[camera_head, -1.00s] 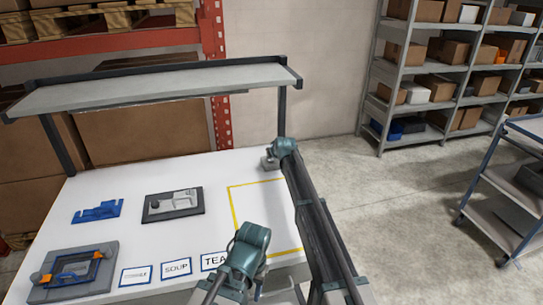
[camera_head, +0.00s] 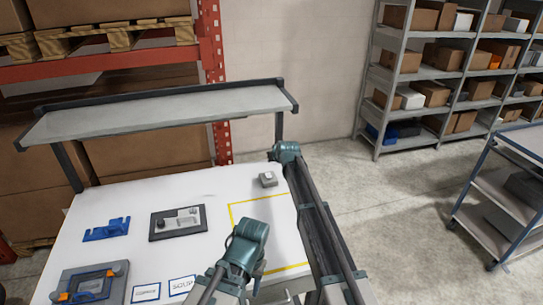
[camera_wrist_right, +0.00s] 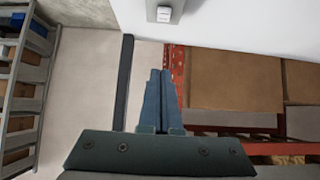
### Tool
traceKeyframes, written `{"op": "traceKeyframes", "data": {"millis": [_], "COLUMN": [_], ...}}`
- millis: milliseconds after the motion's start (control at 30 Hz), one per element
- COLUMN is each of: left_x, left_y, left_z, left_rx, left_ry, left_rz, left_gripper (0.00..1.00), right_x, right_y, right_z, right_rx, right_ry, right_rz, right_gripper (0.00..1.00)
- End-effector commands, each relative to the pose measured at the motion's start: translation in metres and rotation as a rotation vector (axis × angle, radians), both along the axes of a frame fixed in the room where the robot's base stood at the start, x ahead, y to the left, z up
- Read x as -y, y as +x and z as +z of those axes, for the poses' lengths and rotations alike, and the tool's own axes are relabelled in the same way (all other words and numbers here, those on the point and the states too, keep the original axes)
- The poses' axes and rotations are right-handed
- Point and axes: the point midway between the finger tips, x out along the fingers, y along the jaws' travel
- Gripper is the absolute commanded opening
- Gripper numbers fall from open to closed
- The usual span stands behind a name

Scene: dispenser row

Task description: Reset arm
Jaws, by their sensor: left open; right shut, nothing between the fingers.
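In the head view my left arm comes up from the bottom edge and bends at a teal joint. My left gripper (camera_head: 285,298) shows only in small part at the bottom edge, in front of the table, and is open. My right arm reaches up over the table's right side to a teal joint; its gripper is not clear there. In the right wrist view my right gripper (camera_wrist_right: 160,78) is shut with its fingers together and nothing between them.
The white table (camera_head: 215,190) carries a small grey box (camera_head: 267,180), a blue part (camera_head: 106,228), a dark plate (camera_head: 178,222), a grey fixture (camera_head: 90,287) and a yellow outline. A raised shelf (camera_head: 160,111) spans its back. A cart (camera_head: 505,205) stands right, with open floor between.

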Motion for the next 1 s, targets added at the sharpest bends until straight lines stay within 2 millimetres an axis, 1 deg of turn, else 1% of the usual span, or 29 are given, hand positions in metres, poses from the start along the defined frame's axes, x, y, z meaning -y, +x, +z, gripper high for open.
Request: {"op": "traceKeyframes", "data": {"millis": [33,333,400,467,567,600,667,700,733,767,800,867,900,967,1000], "left_x": [0.000,0.000,0.000,0.000,0.000,0.000,0.000,0.000,0.000,0.000,0.000,0.000,0.000,0.000,0.000], "left_y": [0.000,0.000,0.000,0.000,0.000,0.000,0.000,0.000,0.000,0.000,0.000,0.000,0.000,0.000,0.000], "left_z": [0.003,0.001,0.001,0.001,0.000,-0.001,-0.002,-0.002,-0.002,-0.003,-0.003,-0.004,-0.004,-0.005,-0.005], "left_rx": [0.000,0.000,0.000,0.000,0.000,0.000,0.000,0.000,0.000,0.000,0.000,0.000,0.000,0.000,0.000], "left_ry": [0.000,0.000,0.000,0.000,0.000,0.000,0.000,0.000,0.000,0.000,0.000,0.000,0.000,0.000,0.000], "left_rz": [0.000,0.000,0.000,0.000,0.000,0.000,0.000,0.000,0.000,0.000,0.000,0.000,0.000,0.000,0.000], "left_gripper": [0.50,0.50,0.50,0.50,0.50,0.50,0.50,0.50,0.50,0.50,0.50,0.50,0.50,0.50,0.50], "right_x": [0.001,0.000,-0.001,-0.003,-0.009,-0.011,-0.012,-0.012,-0.011,-0.010,-0.009,-0.004,0.000,0.007,0.011], "right_y": [-0.002,-0.002,-0.009,-0.026,-0.078,-0.105,-0.149,-0.178,-0.200,-0.221,-0.250,-0.293,-0.321,-0.360,-0.383], "right_z": [0.003,0.001,-0.001,-0.006,-0.020,-0.028,-0.039,-0.046,-0.051,-0.056,-0.061,-0.069,-0.073,-0.077,-0.079], "right_rx": [0.000,-0.001,-0.012,-0.038,-0.123,-0.169,-0.245,-0.296,-0.335,-0.372,-0.422,-0.497,-0.543,-0.610,-0.651], "right_ry": [0.000,0.000,-0.003,-0.010,-0.033,-0.049,-0.073,-0.092,-0.106,-0.121,-0.140,-0.172,-0.194,-0.224,-0.245], "right_rz": [0.000,0.000,0.003,0.009,0.027,0.034,0.045,0.050,0.053,0.056,0.058,0.060,0.060,0.057,0.055], "right_gripper": [0.00,0.00,0.00,0.00,0.00,0.00,0.00,0.00,0.00,0.00,0.00,0.00,0.00,0.00,0.00]}}
